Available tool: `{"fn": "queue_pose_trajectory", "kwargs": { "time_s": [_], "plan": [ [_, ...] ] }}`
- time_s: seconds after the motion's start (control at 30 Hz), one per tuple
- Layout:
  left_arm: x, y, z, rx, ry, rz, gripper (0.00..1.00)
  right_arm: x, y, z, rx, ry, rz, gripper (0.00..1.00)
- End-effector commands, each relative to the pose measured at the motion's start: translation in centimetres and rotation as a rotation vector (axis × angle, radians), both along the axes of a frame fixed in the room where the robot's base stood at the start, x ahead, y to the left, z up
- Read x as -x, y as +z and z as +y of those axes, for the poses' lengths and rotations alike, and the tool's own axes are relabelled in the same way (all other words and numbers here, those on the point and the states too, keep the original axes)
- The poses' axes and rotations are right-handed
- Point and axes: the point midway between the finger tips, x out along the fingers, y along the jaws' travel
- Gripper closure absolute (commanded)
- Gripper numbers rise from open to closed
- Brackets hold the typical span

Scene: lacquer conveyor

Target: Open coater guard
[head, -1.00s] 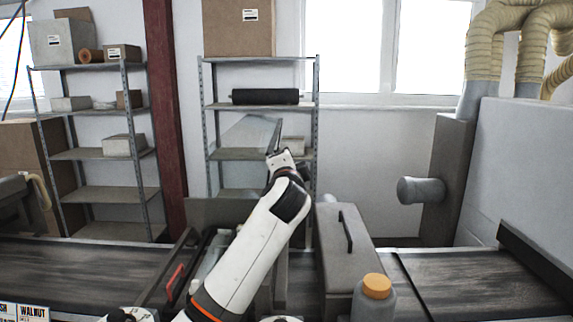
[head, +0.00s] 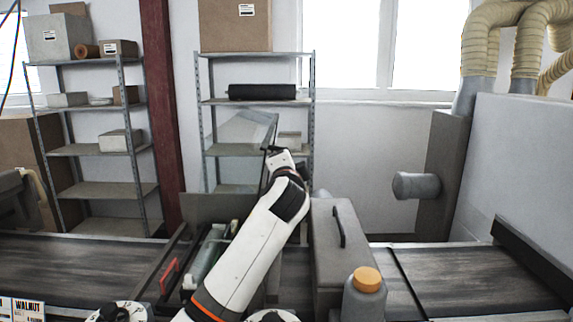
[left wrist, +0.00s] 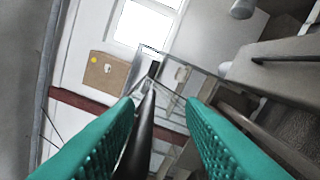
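The clear coater guard panel (head: 243,128) stands raised and tilted above the coater, in front of the middle shelf. The coater's pale roller (head: 208,256) lies uncovered below, left of my arm. My left gripper (head: 273,151) is up at the panel's lower right edge. In the left wrist view the two teal fingers of my left gripper (left wrist: 160,103) stand apart. A dark bar (left wrist: 139,135) runs between them, close to the left finger, with a gap to the right finger. Contact cannot be told. My right gripper is in neither view.
A red handle (head: 169,278) sits at the coater's left side. A grey box with a handle (head: 350,245) and an orange-capped bottle (head: 366,300) stand right of my arm. The dark conveyor belt (head: 470,278) runs across. Metal shelves (head: 235,103) stand behind.

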Motion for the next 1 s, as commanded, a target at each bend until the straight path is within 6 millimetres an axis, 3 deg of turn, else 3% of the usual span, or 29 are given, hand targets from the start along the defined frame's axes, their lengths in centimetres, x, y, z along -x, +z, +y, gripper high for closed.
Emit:
{"fn": "queue_pose_trajectory", "kwargs": {
  "time_s": [0.33,0.47,1.0],
  "plan": [
    [0.1,0.1,0.2,0.0,0.002,-0.003,0.66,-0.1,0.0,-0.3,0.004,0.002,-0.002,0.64],
    [0.9,0.0,0.2,0.001,0.001,-0.006,0.66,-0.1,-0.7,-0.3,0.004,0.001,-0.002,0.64],
    [10.8,-0.1,0.3,0.0,-0.002,-0.005,0.66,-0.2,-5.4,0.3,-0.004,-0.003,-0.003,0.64]
  ]
}}
